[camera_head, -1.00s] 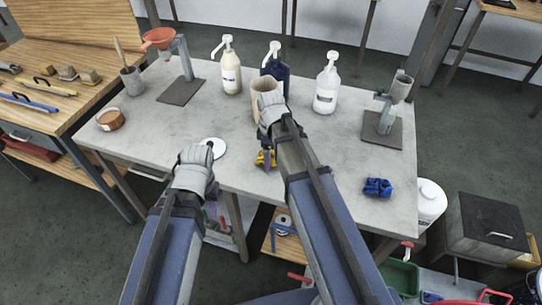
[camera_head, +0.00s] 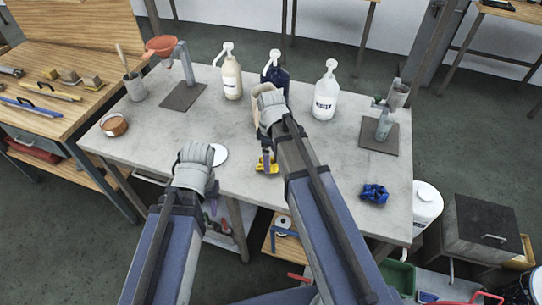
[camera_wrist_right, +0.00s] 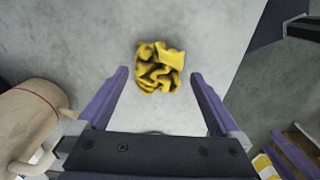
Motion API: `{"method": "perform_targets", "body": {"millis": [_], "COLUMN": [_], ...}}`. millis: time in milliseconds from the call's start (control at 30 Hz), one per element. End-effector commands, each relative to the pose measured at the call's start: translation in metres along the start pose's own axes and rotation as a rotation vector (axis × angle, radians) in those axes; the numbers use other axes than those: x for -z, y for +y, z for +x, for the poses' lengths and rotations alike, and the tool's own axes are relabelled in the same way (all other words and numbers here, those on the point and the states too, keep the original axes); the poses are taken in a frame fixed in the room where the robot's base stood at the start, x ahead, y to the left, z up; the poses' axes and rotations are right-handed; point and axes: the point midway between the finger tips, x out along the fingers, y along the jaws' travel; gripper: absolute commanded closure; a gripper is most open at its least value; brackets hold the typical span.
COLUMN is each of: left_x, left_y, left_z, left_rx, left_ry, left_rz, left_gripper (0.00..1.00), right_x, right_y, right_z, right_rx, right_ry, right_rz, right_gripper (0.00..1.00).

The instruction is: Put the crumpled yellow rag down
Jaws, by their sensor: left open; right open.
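The crumpled yellow rag (camera_wrist_right: 160,68) lies on the grey table top in the right wrist view, ahead of and between the fingers of my right gripper (camera_wrist_right: 165,100). In the head view the rag (camera_head: 268,168) shows only in part, beside my right gripper (camera_head: 267,155), whose arm covers much of that area. My left gripper (camera_head: 196,165) is near the table's front edge, open; its fingers are mostly hidden by its wrist.
A beige mug (camera_head: 258,118) stands beside my right wrist. Pump bottles (camera_head: 325,98) stand behind it. A white disc (camera_head: 219,154) lies near my left gripper. A blue crumpled rag (camera_head: 374,193) lies to the right. The table's middle left is clear.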

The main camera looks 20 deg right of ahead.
Motion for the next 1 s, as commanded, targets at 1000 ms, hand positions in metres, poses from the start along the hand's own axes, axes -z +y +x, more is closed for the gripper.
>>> {"method": "perform_targets", "body": {"millis": [1000], "left_x": [-0.005], "left_y": [-0.008], "left_z": [-0.083], "left_rx": [0.0], "left_ry": [0.0], "left_rz": [0.002], "left_gripper": [0.58], "right_x": [0.017], "right_y": [-0.079], "right_z": [-0.083], "right_rx": [-0.015], "right_ry": [-0.041], "right_rz": [0.255], "right_gripper": [0.0]}}
